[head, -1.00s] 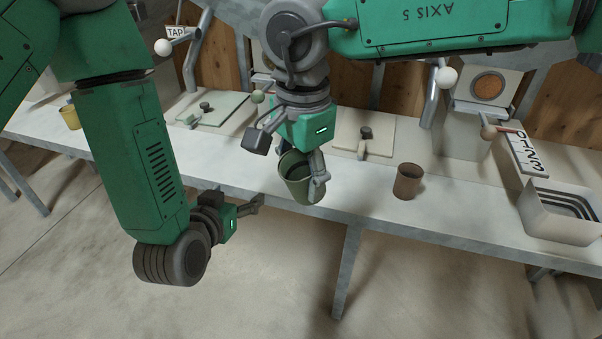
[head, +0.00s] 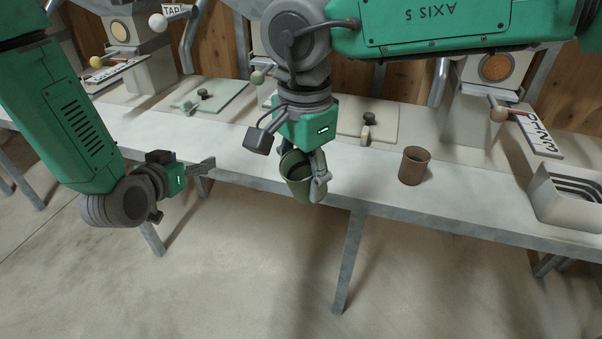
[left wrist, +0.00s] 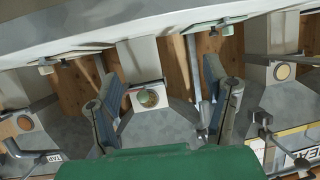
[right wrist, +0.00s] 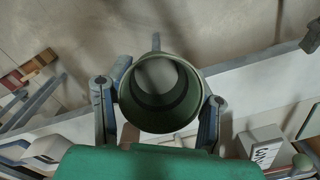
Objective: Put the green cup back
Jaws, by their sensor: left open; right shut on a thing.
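The green cup (head: 296,178) is in my right gripper (head: 308,172), held at the front edge of the bench in the head view. In the right wrist view the green cup (right wrist: 160,95) shows its open mouth, with a finger of my right gripper (right wrist: 158,108) on each side; it looks empty. My left gripper (head: 203,166) is to the left of the cup in the head view, apart from it, near the bench's front edge. In the left wrist view my left gripper (left wrist: 165,95) has its fingers wide apart with nothing between them.
A brown cup (head: 414,166) stands on the bench (head: 470,212) right of the green cup. A grey bin (head: 568,196) is at the right end. Hatch lids (head: 222,97) with knobs and dispensers with ball-tipped levers line the back. Bench space left of the green cup is clear.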

